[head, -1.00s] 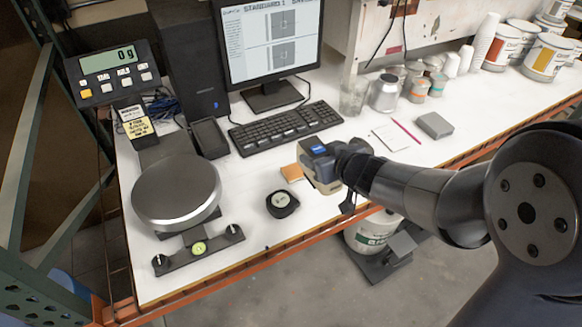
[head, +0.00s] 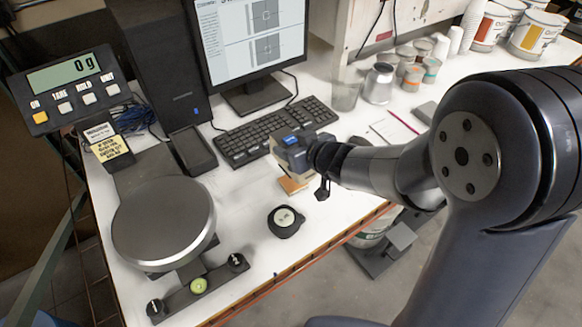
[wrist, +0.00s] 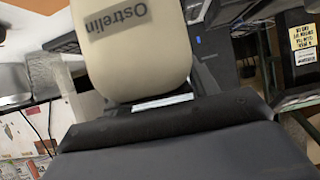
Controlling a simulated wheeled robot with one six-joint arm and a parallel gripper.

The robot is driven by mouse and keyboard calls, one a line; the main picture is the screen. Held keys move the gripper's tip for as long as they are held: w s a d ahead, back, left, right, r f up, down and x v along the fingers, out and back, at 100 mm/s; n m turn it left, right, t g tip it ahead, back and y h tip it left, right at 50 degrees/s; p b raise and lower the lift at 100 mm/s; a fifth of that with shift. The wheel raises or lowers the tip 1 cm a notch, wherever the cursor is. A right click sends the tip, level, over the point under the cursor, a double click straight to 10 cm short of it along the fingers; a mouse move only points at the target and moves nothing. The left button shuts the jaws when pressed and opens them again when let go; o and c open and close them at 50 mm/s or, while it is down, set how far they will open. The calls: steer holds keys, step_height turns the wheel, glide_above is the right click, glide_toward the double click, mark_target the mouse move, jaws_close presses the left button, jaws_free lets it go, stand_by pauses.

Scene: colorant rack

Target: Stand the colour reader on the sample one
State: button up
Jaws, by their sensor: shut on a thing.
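My gripper (head: 303,153) is shut on a beige and grey device with a blue patch, which I take to be the colour reader (head: 281,151). In the wrist view the reader (wrist: 137,68) is a rounded beige body marked "Ostrelin", just beyond the dark gripper edge. An orange-tan flat piece (head: 291,186), perhaps the sample, lies on the white table just below and in front of the reader. The reader's underside is hidden, so I cannot tell whether it touches the piece or hangs above it. The fingertips are largely hidden.
A round black object (head: 286,221) lies close in front. The keyboard (head: 270,132) is just behind the reader. A scale with a round pan (head: 162,222) stands left, its display (head: 76,79) reading 0 g. Cups and cans (head: 412,75) stand at back right.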

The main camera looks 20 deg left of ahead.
steer(key=shift+f+b, duration=0.6)
steer(key=shift+f, duration=2.15)
steer(key=shift+f, duration=0.1)
steer(key=o, duration=1.5)
steer(key=shift+f, duration=0.1)
steer(key=shift+c, duration=0.2)
steer(key=shift+r, duration=0.25)
steer(key=p+v, duration=0.1)
steer(key=v, duration=1.1)
steer(key=shift+f+p, duration=0.15)
steer(key=shift+p, duration=0.2)
